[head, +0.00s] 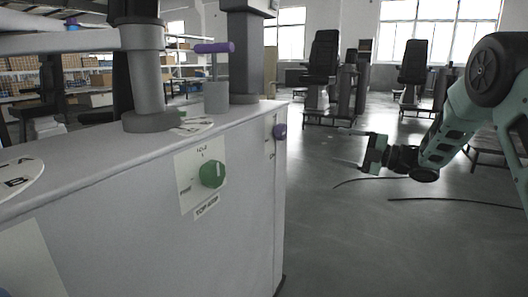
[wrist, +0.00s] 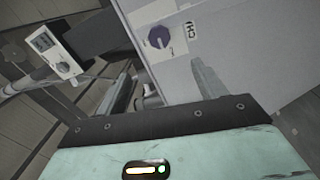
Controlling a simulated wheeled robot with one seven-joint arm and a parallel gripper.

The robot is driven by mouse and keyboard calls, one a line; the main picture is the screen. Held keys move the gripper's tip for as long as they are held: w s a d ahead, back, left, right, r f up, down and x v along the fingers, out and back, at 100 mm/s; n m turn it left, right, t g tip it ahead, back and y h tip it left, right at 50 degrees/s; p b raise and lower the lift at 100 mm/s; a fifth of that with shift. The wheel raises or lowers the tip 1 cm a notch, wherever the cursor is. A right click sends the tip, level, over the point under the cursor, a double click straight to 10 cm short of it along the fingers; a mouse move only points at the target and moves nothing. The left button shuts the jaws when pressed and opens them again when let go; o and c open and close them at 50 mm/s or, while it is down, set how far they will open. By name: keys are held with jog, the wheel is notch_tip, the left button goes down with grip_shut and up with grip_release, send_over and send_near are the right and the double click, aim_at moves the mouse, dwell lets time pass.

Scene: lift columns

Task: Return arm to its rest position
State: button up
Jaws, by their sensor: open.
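My gripper (head: 347,148) is at the end of my green arm, on the right side of the head view. It is open, with its two fingers apart and pointing left toward the grey cabinet (head: 110,215). No object shows between the fingers, and a gap of floor shows between them and the cabinet. In the wrist view my open gripper (wrist: 163,70) has a finger on each side, below a purple knob (wrist: 159,37) on a pale panel.
A purple-handled lever (head: 215,48) and columns stand on top. Dark cables (head: 455,201) lie on the floor. Black seats (head: 322,57) stand behind. The front floor is open.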

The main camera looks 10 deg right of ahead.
jog(key=w+a+r+m+t+h, duration=0.1)
jog(key=a+m+t+h, duration=0.1)
jog(key=a+m+h, duration=0.55)
jog(key=s+a+f+m+g+h, duration=0.2)
jog(key=s+a+f+m+g, duration=0.15)
jog(key=s+a+m, duration=0.55)
jog(key=s+a+f+m+g+h, duration=0.1)
jog(key=s+f+g+h, duration=0.15)
jog(key=s, duration=0.95)
jog(key=s+a+f+m+g+h, duration=0.1)
jog(key=s+a+f+g, duration=0.2)
jog(key=s, duration=0.9)
jog(key=s+f+m+g+h, duration=0.1)
jog(key=s+f+g+h, duration=0.2)
jog(key=s, duration=0.9)
notch_tip(320, 180, up, 38)
jog(key=g+y+p, duration=0.1)
jog(key=p, duration=3.6)
jog(key=shift+w+a+p, duration=0.2)
jog(key=shift+w+p, duration=0.1)
jog(key=shift+w, duration=0.1)
jog(key=shift+f, duration=0.15)
